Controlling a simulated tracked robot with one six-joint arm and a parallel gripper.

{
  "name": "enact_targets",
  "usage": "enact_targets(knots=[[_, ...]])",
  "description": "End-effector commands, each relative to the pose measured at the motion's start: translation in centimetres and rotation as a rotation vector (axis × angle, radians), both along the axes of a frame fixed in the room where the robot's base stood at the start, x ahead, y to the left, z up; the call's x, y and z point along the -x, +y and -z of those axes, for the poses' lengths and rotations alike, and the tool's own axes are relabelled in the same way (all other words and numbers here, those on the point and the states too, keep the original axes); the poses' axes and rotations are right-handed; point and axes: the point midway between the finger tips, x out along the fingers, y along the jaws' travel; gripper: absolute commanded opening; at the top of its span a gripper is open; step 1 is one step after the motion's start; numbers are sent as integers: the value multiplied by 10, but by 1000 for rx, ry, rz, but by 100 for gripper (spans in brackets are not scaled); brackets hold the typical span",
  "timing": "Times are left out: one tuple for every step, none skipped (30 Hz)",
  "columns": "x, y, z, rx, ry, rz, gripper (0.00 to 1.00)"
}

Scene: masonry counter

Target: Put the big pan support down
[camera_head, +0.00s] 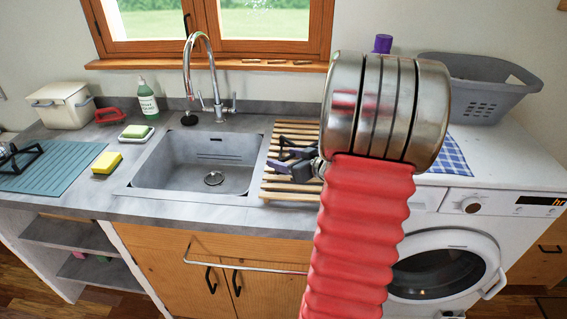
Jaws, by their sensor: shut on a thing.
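My gripper (289,157) is left of my arm's metal wrist, over the slatted wooden rack (268,187) right of the sink. Its jaws are shut on a dark, thin-barred thing, which looks like a pan support (296,139). Much of the held thing is hidden by the fingers and wrist, so its size and any contact with the rack cannot be told. Another black, thin-barred pan support (22,154) is on the blue ribbed mat (62,166) at the far left. The frame's left edge cuts it off.
The sink (205,165) with its tall tap lies left of the rack. A yellow sponge (106,162), a soap bottle (147,99) and a white bin (64,105) stand on the counter. A grey basket (478,88) and a blue checked cloth (447,157) are on the washing machine at right.

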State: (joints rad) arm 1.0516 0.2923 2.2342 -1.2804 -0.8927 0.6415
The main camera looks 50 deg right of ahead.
Motion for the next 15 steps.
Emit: enact_targets(knots=[[0,0,4,-2,-1,1,23],[0,0,6,0,-1,1,23],[0,0,8,0,-1,1,23],[0,0,9,1,-1,1,23],[0,0,9,1,-1,1,23],[0,0,9,2,-2,1,23],[0,0,9,2,-2,0,23],[0,0,9,2,-2,0,23],[0,0,8,2,-2,0,23],[0,0,8,2,-2,0,23],[0,0,8,2,-2,0,23],[0,0,9,2,-2,1,23],[0,0,9,2,-2,1,23],[0,0,10,1,-2,0,23],[0,0,11,0,0,0,60]])
